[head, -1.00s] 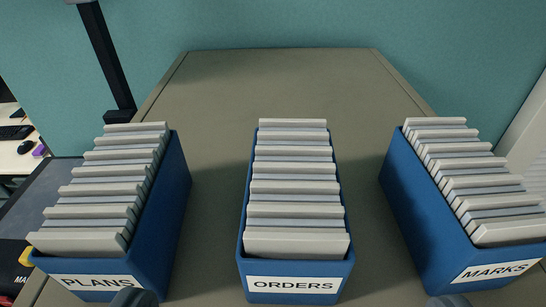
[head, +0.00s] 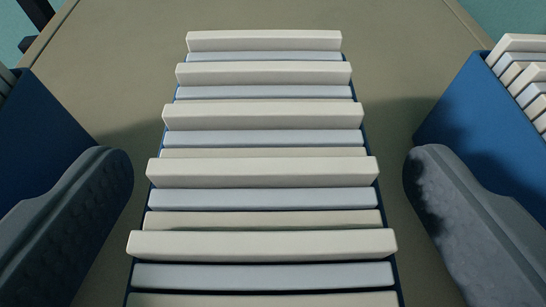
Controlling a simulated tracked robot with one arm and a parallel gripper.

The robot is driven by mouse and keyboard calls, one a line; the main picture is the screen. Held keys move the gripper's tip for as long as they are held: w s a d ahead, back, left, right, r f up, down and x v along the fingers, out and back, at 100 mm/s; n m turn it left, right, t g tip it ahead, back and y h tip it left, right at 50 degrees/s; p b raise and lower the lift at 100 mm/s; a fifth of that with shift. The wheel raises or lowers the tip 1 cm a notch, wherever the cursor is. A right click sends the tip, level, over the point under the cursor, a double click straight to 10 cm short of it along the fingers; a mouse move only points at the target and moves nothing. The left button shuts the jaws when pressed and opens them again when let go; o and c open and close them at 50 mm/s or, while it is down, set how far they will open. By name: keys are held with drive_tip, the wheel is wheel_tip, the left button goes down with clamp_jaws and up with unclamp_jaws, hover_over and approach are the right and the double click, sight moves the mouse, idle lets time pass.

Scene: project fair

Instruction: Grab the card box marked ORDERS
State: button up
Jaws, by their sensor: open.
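The ORDERS card box (head: 372,152) fills the middle of the head view, close below the camera. Its cream and grey cards (head: 264,173) stand in a row, and only thin strips of its blue sides show. Its front label is out of the picture now. My gripper (head: 268,175) is open, with one dark finger on the left of the box and one on the right. Bare tabletop shows between each fingertip and the box, so neither finger appears to touch it.
Another blue card box (head: 50,130) stands to the left, partly behind the left finger. The MARKS box (head: 475,120) stands to the right, partly behind the right finger. The tan tabletop (head: 270,14) is clear beyond the ORDERS box.

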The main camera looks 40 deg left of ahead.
drive_tip(key=shift+w+a+f, duration=0.15)
drive_tip(key=shift+w+a, duration=0.05)
drive_tip(key=shift+w, duration=0.05)
drive_tip(key=c, duration=1.3)
